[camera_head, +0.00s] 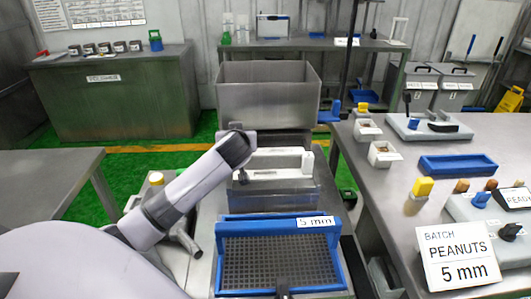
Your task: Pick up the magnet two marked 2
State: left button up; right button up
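I cannot make out a magnet marked 2; no numeral 2 is legible. A yellow-topped piece (420,192) stands on the right table beside the blue tray, and a smaller yellow-topped piece (362,108) is farther back; no marking can be read on either. My pale arm with dark joints reaches in from the lower left to the middle, and its end is in front of the grey bin. No gripper fingers show on it. My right gripper does not show.
A blue-framed sieve (280,262) marked 5 mm is at the bottom middle. A grey bin (268,92) stands behind it. The right table (385,205) holds a blue tray (458,165), small white boxes (384,154) and a PEANUTS 5 mm sign (459,258). Green floor (120,170) is open at left.

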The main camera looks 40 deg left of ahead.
pick_arm(q)
jog(key=shift+w+a, duration=0.15)
grip_shut()
jog(key=shift+r, duration=0.15)
